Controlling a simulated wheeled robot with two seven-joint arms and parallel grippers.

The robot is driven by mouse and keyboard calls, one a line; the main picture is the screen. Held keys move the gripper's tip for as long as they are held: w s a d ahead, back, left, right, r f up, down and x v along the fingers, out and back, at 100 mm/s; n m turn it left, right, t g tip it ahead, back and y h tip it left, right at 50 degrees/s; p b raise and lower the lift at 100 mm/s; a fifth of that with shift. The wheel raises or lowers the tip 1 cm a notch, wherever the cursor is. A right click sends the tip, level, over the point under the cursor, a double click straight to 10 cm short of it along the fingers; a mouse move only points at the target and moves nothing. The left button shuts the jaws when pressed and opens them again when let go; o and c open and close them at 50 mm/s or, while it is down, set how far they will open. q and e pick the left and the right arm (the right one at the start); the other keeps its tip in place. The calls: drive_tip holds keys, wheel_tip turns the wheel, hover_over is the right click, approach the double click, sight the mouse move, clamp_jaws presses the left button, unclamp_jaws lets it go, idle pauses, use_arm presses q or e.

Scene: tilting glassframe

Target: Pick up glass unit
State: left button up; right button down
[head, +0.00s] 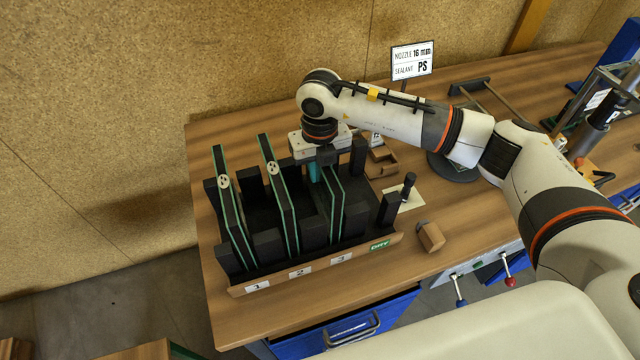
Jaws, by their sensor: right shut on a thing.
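A dark rack (265,243) on the wooden table has slots labelled 1, 2 and 3. Glass units with dark faces and green edges stand upright in it: one in slot 1 (232,210), one in slot 2 (281,195) and one in slot 3 (337,205). My right gripper (318,172) points down over the rack and is shut on the upper edge of the glass unit in slot 3. My left gripper is not in view.
A sign (411,60) reading nozzle 16 mm, sealant PS stands behind my arm. A wooden block (430,236) and a small dark bottle-like item (408,186) lie right of the rack. Blue drawers (345,328) are below the table front.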

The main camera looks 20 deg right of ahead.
drive_tip(key=shift+w+r, duration=0.1)
drive_tip(key=shift+r, duration=0.05)
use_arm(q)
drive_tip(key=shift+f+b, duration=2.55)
use_arm(e)
wheel_tip(320, 180, up, 18)
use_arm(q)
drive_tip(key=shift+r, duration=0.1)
